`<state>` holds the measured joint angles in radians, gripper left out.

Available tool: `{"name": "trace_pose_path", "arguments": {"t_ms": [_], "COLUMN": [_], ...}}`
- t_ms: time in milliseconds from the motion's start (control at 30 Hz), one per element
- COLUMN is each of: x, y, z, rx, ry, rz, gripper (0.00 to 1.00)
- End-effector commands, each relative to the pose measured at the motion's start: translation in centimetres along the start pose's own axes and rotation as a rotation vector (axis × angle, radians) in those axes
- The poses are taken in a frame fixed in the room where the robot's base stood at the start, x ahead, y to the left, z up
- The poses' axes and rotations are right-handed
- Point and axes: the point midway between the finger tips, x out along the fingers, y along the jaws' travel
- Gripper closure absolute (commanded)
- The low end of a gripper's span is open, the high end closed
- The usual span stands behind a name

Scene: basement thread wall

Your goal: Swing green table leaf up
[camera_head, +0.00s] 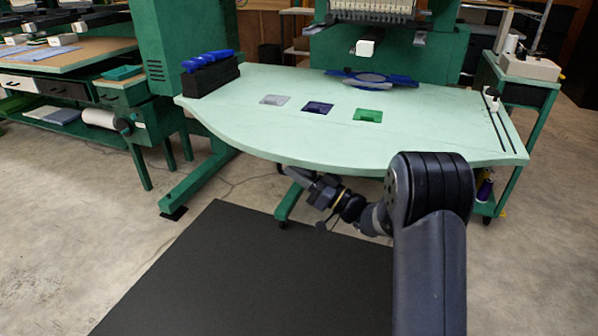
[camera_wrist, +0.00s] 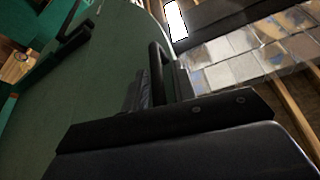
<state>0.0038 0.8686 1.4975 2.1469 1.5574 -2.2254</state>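The pale green table leaf (camera_head: 300,140) with a curved front edge spreads flat and level in the head view, in front of the green machine. In the wrist view a broad dark green surface (camera_wrist: 110,70), which looks like the leaf's shaded underside, fills the left and middle. My gripper (camera_head: 299,180) is at or just below the leaf's front edge, left of my arm. In the wrist view its dark parts (camera_wrist: 155,85) show close against the green surface. I cannot tell whether it touches the leaf, or how far the fingers are apart.
On the top lie grey, blue and green small pieces (camera_head: 318,107), a black block with blue-handled tools (camera_head: 210,72), and a blue hoop (camera_head: 372,78). A green cart (camera_head: 515,85) stands right, a workbench (camera_head: 68,52) left. A black mat (camera_head: 220,270) covers open floor in front.

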Motion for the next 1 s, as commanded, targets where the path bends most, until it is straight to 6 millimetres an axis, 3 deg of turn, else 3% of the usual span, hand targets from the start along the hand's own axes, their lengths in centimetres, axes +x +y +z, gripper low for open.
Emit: {"name": "trace_pose_path", "arguments": {"t_ms": [300,467,800,1000], "x": [0.2,-0.7,-7.1,-9.6], "y": [-0.3,-0.3,-0.6,-0.8], "z": [-0.2,-0.2,-0.2,-0.1], "rx": [-0.003,-0.002,-0.002,-0.003], "ry": [0.003,0.002,0.003,0.003], "rz": [-0.012,-0.01,-0.008,-0.011], "gripper": [0.68,0.68,0.68,0.68]}}
